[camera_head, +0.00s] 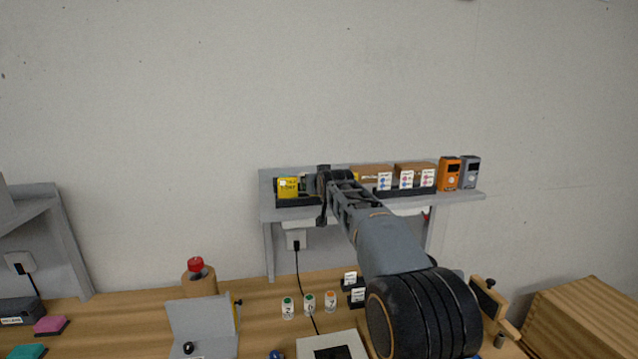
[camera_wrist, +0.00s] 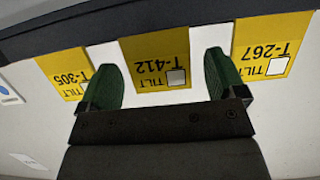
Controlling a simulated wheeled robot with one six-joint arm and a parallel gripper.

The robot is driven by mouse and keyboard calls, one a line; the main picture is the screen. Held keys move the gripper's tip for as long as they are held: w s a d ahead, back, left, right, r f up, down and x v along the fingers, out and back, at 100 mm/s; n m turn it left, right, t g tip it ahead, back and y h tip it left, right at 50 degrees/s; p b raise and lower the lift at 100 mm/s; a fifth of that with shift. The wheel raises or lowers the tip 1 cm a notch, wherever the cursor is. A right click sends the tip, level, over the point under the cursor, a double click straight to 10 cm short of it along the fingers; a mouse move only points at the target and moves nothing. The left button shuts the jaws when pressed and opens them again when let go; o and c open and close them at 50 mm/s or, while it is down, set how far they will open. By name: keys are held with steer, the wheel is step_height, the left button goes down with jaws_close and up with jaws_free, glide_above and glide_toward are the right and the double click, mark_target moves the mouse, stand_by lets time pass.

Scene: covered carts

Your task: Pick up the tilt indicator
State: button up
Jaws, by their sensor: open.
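Several yellow tilt indicators stand in a row on the wall shelf. The wrist view shows them upside down: T-412 (camera_wrist: 155,45) in the middle, T-267 (camera_wrist: 268,45) at right and T-305 (camera_wrist: 64,75) at left. My gripper (camera_wrist: 164,75) is open and empty, with one green-padded finger to each side of T-412. I cannot tell whether the fingers touch it. In the head view, my gripper (camera_head: 322,196) is at the shelf, just right of a yellow tilt indicator (camera_head: 288,189), and hides what is behind it.
The grey shelf (camera_head: 350,212) also holds brown boxes (camera_head: 413,168) with small labelled cards, an orange device (camera_head: 448,174) and a grey device (camera_head: 470,172). Below, the wooden table (camera_head: 255,305) carries small numbered jars (camera_head: 309,304) and a grey folded panel (camera_head: 202,322).

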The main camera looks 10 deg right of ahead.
steer(key=shift+w+f, duration=0.15)
steer(key=shift+w, duration=0.3)
steer(key=shift+c, duration=0.3)
steer(key=c, duration=0.9)
steer(key=shift+c, duration=0.2)
